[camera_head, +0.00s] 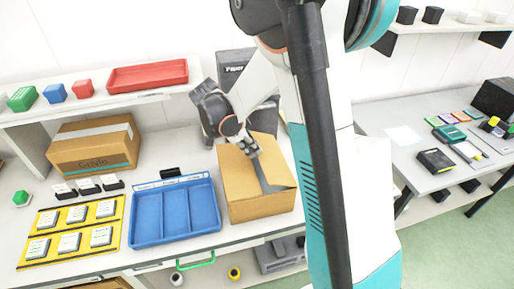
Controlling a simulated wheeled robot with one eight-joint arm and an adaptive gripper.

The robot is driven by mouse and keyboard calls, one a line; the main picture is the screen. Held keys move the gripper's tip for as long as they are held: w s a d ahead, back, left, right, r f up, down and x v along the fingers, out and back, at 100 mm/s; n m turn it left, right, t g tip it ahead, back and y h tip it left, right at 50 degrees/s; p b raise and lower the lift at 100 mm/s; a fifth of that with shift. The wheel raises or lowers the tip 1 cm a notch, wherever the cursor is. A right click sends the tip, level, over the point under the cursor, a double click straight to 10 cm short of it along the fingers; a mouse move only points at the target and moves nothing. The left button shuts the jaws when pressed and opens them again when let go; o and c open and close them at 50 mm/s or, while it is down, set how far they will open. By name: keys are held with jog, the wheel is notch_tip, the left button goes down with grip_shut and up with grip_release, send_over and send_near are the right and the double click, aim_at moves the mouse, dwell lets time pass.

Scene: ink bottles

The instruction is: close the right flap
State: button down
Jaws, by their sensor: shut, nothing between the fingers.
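A brown cardboard box (262,207) stands on the white table in the middle of the head view. Its top is partly covered by flaps, with a narrow dark grey strip or gap (270,183) running across it. The right flap (277,168) appears to lie right of this strip; its exact angle is hard to tell. My gripper (257,155) is shut and empty, pointing down at the far part of the box top. It is over or against the flaps; I cannot tell whether it touches. The inside of the box is mostly hidden.
A blue divided tray (134,226) sits just left of the box. Further left are a yellow board with white blocks (122,222) and a taped carton (55,150). A shelf with a red tray (148,75) stands behind. My arm hides the area right of the box.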

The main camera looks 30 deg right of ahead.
jog(key=shift+w+a+f+b, duration=0.1)
jog(key=shift+a+f+b, duration=0.4)
jog(key=shift+f, duration=0.3)
jog(key=shift+d+f, duration=0.1)
jog(key=shift+d, duration=0.1)
